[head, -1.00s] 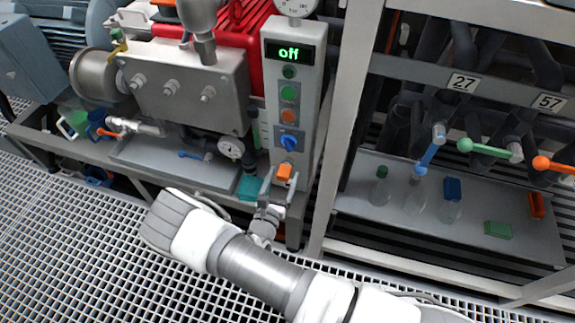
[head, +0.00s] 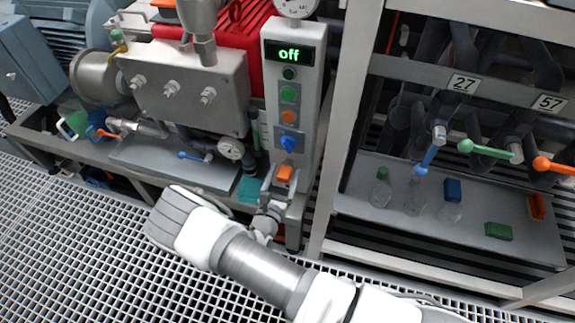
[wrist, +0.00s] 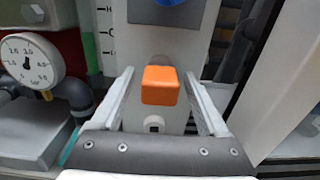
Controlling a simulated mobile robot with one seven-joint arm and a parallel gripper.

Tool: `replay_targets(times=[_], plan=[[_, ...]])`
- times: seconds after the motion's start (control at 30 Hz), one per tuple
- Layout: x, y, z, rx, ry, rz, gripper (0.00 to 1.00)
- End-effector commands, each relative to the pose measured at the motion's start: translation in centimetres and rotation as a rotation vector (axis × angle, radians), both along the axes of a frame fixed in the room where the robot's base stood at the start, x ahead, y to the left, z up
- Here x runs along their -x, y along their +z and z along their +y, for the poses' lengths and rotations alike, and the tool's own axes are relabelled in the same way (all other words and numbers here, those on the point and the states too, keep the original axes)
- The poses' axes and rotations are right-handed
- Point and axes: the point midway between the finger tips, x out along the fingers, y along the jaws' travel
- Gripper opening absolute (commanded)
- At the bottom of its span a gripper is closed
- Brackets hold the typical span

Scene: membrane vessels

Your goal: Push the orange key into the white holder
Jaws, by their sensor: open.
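The orange key (head: 285,173) is a small orange block at the foot of the grey-white control panel. In the wrist view the key (wrist: 160,85) stands between the two fingers, with a visible gap on each side. My gripper (wrist: 159,76) is open around it and holds nothing. In the head view my gripper (head: 283,178) reaches up to the key from below. A small white piece with a dark square opening (wrist: 154,124) shows just below the key in the wrist view. I cannot tell whether this is the white holder, or how deep the key sits.
Above the key are a blue knob (head: 289,143), buttons and a display (head: 289,51) reading "off". A pressure gauge (head: 231,148) and a teal block (head: 249,189) are to the left. A frame post (head: 345,120) stands close on the right, with bottles on a shelf beyond.

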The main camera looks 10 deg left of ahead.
Motion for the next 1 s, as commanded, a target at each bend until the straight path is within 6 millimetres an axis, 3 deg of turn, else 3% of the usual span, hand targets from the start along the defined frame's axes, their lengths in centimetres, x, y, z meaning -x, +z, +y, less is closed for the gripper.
replay_targets(times=[0.57,1.0], plan=[[0.0,-0.01,0.0,0.0,0.0,0.0,0.78],[0.0,-0.01,0.0,0.0,0.0,0.0,0.0]])
